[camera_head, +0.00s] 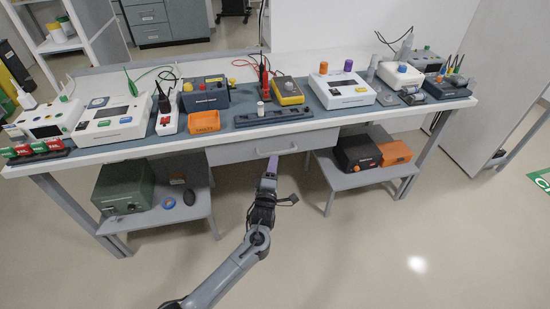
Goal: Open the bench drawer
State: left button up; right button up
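The bench drawer (228,154) is a wide grey front under the middle of the bench top. It looks closed, with its face close under the bench edge. A slim bar handle (291,150) runs across the middle of the front. My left gripper (272,161) reaches up from the bottom of the view, its purple-grey fingers at the handle's middle. The fingertips overlap the handle in the picture; I cannot tell whether they touch it or how far apart they are. My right gripper is not in view.
The bench top (180,146) holds several devices, including a yellow-topped meter (287,91) and a white unit (342,90). Low shelves stand on both sides below, with a green box (123,187) left and a black-orange box (357,153) right. The floor in front is clear.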

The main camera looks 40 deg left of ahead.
pick_arm(q)
jog(key=shift+b+x, duration=0.3)
jog(key=shift+x, duration=1.95)
jog(key=shift+c, duration=0.3)
grip_shut()
